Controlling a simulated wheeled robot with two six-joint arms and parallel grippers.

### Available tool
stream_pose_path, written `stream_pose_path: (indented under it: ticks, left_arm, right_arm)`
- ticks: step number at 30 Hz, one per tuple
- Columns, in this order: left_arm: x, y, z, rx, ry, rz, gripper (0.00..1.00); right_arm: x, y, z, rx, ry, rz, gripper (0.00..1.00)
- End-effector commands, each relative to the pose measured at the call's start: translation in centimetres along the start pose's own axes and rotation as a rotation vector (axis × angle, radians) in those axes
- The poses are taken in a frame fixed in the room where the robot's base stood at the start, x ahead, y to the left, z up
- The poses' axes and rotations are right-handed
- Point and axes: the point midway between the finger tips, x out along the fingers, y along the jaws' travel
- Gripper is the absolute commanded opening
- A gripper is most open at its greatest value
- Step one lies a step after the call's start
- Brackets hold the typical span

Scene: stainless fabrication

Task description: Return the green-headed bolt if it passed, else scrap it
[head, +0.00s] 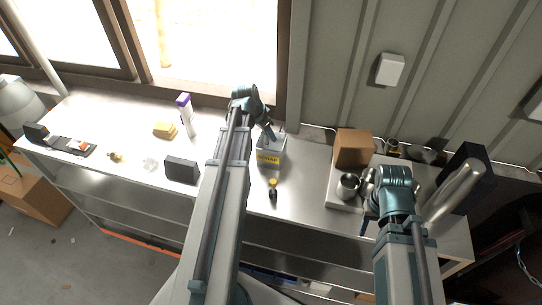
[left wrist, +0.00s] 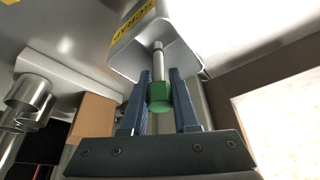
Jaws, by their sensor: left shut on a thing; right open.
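My left gripper (left wrist: 160,98) is shut on the green-headed bolt (left wrist: 159,92), gripping it at its green hex head, with the grey shank pointing away from me. The grey scrap box (left wrist: 186,62), with a yellow SCRAP label (left wrist: 133,20), lies just beyond the fingertips, and the shank overlaps its opening in the left wrist view. In the head view my left gripper (head: 270,133) is above the scrap box (head: 272,146) at the back of the bench; the bolt is not clear there. My right gripper (head: 367,215) is open at the right, near the metal cup.
A metal cup (head: 348,186) and a cardboard box (head: 353,148) stand on the right. A black-and-yellow tool (head: 273,192) lies before the scrap box. A dark block (head: 182,170), yellow block (head: 165,130), purple-topped bottle (head: 186,115) and black device (head: 70,147) are left.

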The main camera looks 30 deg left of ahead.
Motion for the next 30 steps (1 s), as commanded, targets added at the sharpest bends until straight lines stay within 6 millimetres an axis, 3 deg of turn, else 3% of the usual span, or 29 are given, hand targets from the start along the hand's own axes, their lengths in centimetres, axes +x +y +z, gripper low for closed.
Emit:
stream_pose_path:
  ticks: [1, 6, 16, 17, 22, 30]
  left_arm:
    - [1.2, 0.0, 0.5, 0.0, 0.0, 0.0, 0.0]
    - [2.5, 0.0, 1.1, 0.0, 0.0, 0.0, 0.0]
    - [2.6, 0.0, 1.1, 0.0, 0.0, 0.0, 0.0]
    - [2.6, 0.0, 1.1, 0.0, 0.0, 0.0, 0.32]
    - [2.6, 0.0, 1.1, 0.0, 0.0, 0.0, 0.63]
    - [2.6, 0.0, 1.1, 0.0, 0.0, 0.0, 0.64]
  right_arm:
    - [1.3, -0.1, -0.1, -0.001, 0.0, 0.0, 0.5]
    - [2.7, -0.2, -0.2, -0.005, 0.0, 0.001, 0.5]
    - [2.8, -0.2, -0.2, -0.007, 0.0, 0.001, 0.5]
    - [2.8, -0.2, -0.2, -0.007, 0.0, 0.001, 0.5]
    - [2.8, -0.2, -0.2, -0.007, 0.0, 0.001, 0.5]
    - [2.8, -0.2, -0.2, -0.007, 0.0, 0.001, 0.5]
